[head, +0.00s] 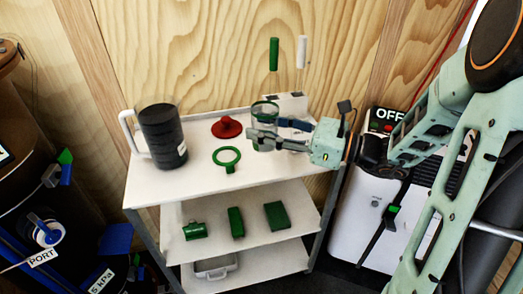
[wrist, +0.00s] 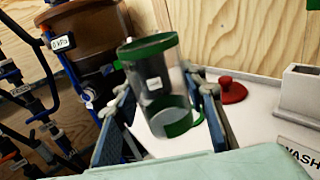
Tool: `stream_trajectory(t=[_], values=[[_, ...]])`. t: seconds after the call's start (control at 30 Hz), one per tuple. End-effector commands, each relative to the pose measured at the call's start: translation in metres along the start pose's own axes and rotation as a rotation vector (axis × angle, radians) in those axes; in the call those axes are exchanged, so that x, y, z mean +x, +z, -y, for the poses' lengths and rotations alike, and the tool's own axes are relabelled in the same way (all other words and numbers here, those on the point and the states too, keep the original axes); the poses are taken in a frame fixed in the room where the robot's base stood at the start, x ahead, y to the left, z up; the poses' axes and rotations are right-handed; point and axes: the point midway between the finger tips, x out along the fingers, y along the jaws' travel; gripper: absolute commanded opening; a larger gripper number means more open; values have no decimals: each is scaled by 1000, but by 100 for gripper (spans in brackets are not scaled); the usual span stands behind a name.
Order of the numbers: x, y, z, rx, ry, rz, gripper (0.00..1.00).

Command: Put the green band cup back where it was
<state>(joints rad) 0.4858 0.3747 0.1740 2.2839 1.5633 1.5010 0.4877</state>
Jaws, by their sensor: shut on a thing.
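In the head view the cup (head: 264,112) is above the right part of the trolley's top shelf (head: 200,183), partly hidden by my gripper (head: 265,140). In the wrist view it looks tilted. I cannot tell from the pictures whether its base touches the shelf. A green ring with a tab (head: 227,158) lies flat on the top shelf, left of my gripper.
A dark jug with a white handle (head: 162,135) stands at the shelf's left. A red knobbed lid (head: 227,127) lies near the back. Green items (head: 236,222) lie on the middle shelf.

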Motion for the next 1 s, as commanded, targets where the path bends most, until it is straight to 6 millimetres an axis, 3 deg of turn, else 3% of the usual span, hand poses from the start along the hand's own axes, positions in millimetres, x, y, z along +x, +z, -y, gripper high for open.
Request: stream_trajectory(t=[0.03, 0.2, 0.47, 0.7, 1.0], values=[[5, -15, 7, 3, 3, 1, 9], [16, -41, 27, 2, 2, 1, 9], [22, -55, 39, 1, 1, 1, 9], [24, -88, 44, 3, 1, 0, 9], [24, -90, 44, 1, 1, 0, 9]])
